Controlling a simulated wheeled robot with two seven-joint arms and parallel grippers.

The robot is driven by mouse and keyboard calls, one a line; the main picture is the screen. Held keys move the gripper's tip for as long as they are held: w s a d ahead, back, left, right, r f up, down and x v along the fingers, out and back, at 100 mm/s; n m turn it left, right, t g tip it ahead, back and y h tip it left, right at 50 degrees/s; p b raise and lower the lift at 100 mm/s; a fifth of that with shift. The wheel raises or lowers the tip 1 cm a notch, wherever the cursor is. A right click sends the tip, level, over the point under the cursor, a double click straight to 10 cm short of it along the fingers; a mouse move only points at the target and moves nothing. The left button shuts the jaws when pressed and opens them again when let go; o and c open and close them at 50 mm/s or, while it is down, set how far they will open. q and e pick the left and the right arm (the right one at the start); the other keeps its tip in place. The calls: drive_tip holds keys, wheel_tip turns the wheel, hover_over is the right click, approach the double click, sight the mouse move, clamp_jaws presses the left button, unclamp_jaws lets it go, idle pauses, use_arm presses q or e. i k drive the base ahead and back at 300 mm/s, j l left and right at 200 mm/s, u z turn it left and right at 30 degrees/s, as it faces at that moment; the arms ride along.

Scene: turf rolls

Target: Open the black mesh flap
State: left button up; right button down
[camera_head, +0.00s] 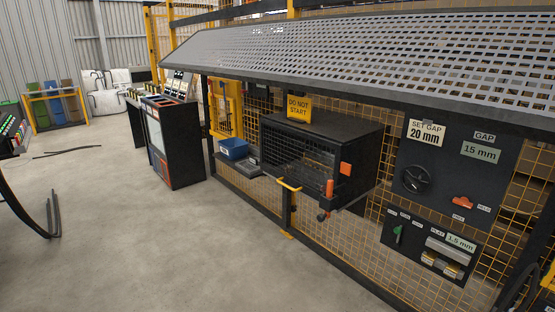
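The black mesh flap (298,152) forms the front of a black box (340,128) mounted on the yellow mesh fence, right of the picture's middle. The flap appears shut over the box's front, and the dark inside shows only dimly through the mesh. An orange handle (329,188) stands upright at the box's lower right front corner. A yellow bar handle (289,184) sits just below the flap. Neither of my grippers can be made out for sure in this view, and nothing is seen touching the flap.
A yellow "DO NOT START" sign (299,108) stands on the box. A blue container (234,149) is left of it. A perforated grey canopy (370,55) overhangs it. A control panel (450,170) is to the right. Concrete floor (150,240) is clear in front. Dark curved parts lie at left.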

sight(339, 165)
drive_tip(key=i+j, duration=0.3)
drive_tip(key=j, duration=0.15)
drive_tip(key=i+j, duration=0.3)
drive_tip(key=j, duration=0.15)
drive_tip(key=i+j, duration=0.3)
drive_tip(key=j, duration=0.15)
drive_tip(key=k+j+u, duration=0.05)
